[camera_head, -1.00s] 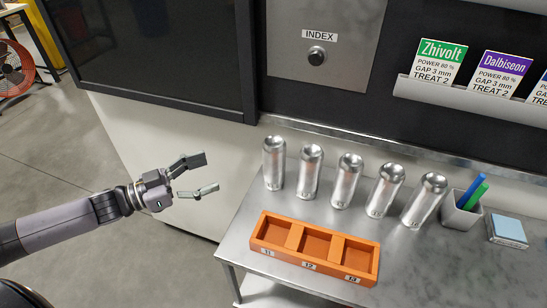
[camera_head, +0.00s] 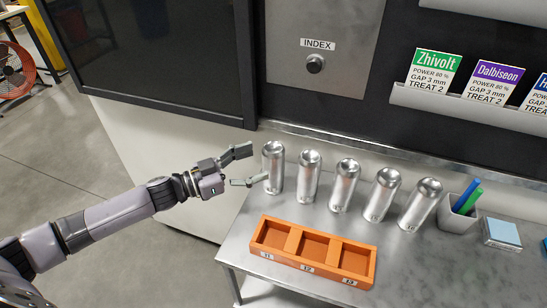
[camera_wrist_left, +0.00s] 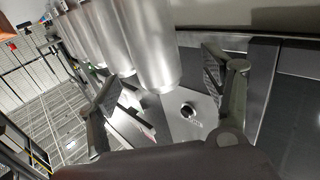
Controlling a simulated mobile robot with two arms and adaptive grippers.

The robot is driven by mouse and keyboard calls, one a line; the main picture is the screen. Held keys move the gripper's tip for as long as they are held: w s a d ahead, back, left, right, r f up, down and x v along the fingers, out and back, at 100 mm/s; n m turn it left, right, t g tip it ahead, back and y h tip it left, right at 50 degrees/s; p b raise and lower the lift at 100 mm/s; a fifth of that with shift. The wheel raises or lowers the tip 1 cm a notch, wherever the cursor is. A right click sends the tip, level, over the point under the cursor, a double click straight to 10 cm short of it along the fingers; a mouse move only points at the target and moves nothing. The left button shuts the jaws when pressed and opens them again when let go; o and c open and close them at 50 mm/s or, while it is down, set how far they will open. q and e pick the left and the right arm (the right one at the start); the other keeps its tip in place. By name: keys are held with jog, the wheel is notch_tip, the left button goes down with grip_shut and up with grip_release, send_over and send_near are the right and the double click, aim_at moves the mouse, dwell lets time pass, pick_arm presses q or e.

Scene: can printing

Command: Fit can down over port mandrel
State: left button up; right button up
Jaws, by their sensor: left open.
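Several silver cans stand upright in a row at the back of the steel table. My left gripper (camera_head: 250,165) is open and empty, just left of the leftmost can (camera_head: 273,168). Its lower fingertip overlaps that can's left edge in the head view; I cannot tell whether they touch. In the left wrist view the nearest can (camera_wrist_left: 150,45) hangs between the two open fingers of the left gripper (camera_wrist_left: 168,85) in the picture, with other cans (camera_wrist_left: 90,35) beside it. No mandrel shows in either view. My right gripper is not in view.
An orange tray (camera_head: 312,276) with three empty compartments lies in front of the cans on the steel table (camera_head: 235,237). A pen cup (camera_head: 455,215) and blue pad (camera_head: 502,232) stand at right. Behind are an INDEX button (camera_head: 315,64), a dark panel (camera_head: 150,50) and label cards (camera_head: 434,75).

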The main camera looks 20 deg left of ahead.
aim_at(273, 158)
pick_arm(q)
jog(key=p+x, duration=0.2)
jog(key=x, duration=0.4)
jog(key=shift+s+d+f, duration=0.1)
jog(key=shift+s+f, duration=0.05)
jog(key=shift+s, duration=0.05)
jog(key=shift+s, duration=0.1)
jog(key=shift+c, duration=0.4)
jog(key=c, duration=0.7)
jog(key=shift+c, duration=0.6)
